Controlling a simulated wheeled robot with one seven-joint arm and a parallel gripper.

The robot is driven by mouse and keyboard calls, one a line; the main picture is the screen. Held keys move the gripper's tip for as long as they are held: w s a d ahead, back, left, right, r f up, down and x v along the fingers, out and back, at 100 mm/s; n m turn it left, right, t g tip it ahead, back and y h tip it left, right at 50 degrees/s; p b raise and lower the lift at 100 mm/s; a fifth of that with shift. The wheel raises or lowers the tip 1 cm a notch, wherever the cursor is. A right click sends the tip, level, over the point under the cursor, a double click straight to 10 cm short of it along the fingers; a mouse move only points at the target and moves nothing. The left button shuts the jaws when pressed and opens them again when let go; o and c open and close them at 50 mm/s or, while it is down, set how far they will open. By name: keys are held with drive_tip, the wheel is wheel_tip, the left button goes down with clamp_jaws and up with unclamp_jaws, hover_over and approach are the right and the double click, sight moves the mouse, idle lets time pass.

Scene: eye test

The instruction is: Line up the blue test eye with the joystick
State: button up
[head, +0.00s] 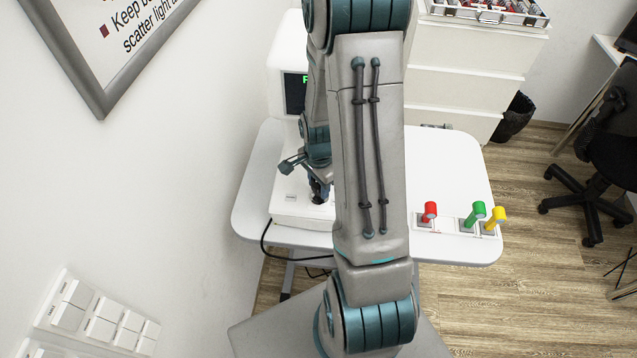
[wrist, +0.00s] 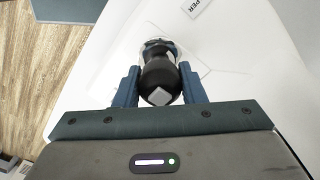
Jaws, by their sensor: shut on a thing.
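The joystick (wrist: 158,80) is a black knob with a pale square on its end, standing on the white instrument (head: 304,213). My gripper (wrist: 158,69) is shut on it, with one blue finger on each side. In the head view my gripper (head: 319,178) is over the joystick (head: 320,192), partly covered by my arm. A dark screen (head: 294,94) on the instrument shows part of a green letter at its top. My arm hides the rest of the screen. I see no blue test eye in either view.
The white table (head: 445,165) carries red (head: 430,211), green (head: 475,213) and yellow (head: 496,217) handles at its right front. A wall lies close on the left. White drawers (head: 462,68) stand behind, and an office chair (head: 610,155) is at the right. A cable hangs from the instrument.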

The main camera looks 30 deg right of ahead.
drive_tip(key=o, duration=1.1)
drive_tip(key=shift+c, duration=0.2)
drive_tip(key=shift+r, duration=0.1)
wheel_tip(320, 180, up, 14)
drive_tip(key=b, duration=0.1)
